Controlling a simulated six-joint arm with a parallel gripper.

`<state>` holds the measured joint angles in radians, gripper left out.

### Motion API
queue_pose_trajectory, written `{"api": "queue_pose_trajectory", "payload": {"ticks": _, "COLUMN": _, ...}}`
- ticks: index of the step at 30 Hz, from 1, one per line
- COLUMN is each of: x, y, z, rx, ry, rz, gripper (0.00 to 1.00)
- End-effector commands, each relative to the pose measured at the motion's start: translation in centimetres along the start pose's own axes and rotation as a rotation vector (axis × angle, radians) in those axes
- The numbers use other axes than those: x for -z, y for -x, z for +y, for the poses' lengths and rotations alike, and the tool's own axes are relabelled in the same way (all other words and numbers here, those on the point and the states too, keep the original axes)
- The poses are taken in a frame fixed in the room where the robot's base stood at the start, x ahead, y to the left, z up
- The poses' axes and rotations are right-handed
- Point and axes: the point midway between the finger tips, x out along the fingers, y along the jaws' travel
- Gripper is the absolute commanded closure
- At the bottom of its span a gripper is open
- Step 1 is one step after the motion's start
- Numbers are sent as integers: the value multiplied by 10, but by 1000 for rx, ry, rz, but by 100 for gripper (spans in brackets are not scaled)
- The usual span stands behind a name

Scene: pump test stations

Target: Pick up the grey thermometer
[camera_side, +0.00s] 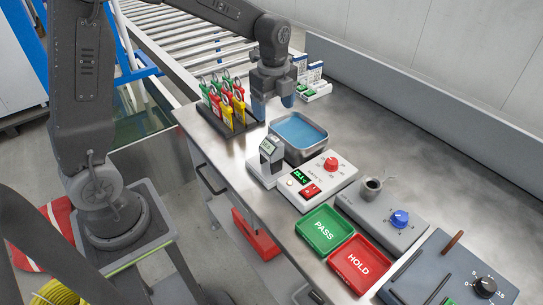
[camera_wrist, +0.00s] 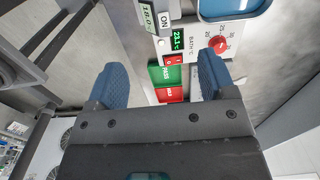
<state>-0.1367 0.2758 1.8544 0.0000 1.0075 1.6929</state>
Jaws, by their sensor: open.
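The grey thermometer (camera_side: 271,150) stands upright with its small display facing up, in or on a white holder (camera_side: 258,174) on the metal bench in the side view. In the wrist view its display (camera_wrist: 149,17) shows at the top edge, and the rest of it is cut off. My gripper (camera_side: 273,105) has blue fingers, spread apart with nothing between them. It is above the bench, behind the thermometer and apart from it, near the tag rack and the bath. In the wrist view the open fingers (camera_wrist: 162,78) frame the bench below.
The water bath (camera_side: 322,152) and its control box with a red dial (camera_side: 331,165) adjoin the thermometer. A rack of coloured tags (camera_side: 231,124) stands left of my gripper. Green PASS (camera_side: 320,248) and red HOLD (camera_side: 362,284) trays lie in front. A blue-knob unit (camera_side: 382,239) is at right.

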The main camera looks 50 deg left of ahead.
Motion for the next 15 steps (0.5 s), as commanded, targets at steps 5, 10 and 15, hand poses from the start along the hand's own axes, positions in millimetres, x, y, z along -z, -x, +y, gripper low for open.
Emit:
{"api": "queue_pose_trajectory", "payload": {"ticks": 5, "x": -1, "y": -23, "z": 0, "rx": -10, "ry": -17, "rz": 1, "gripper": 23}}
{"api": "queue_pose_trajectory", "payload": {"ticks": 10, "x": 0, "y": -57, "z": 0, "rx": -10, "ry": -16, "rz": 1, "gripper": 23}}
{"api": "queue_pose_trajectory", "payload": {"ticks": 15, "x": 0, "y": -81, "z": 0, "rx": -8, "ry": -15, "rz": 1, "gripper": 23}}
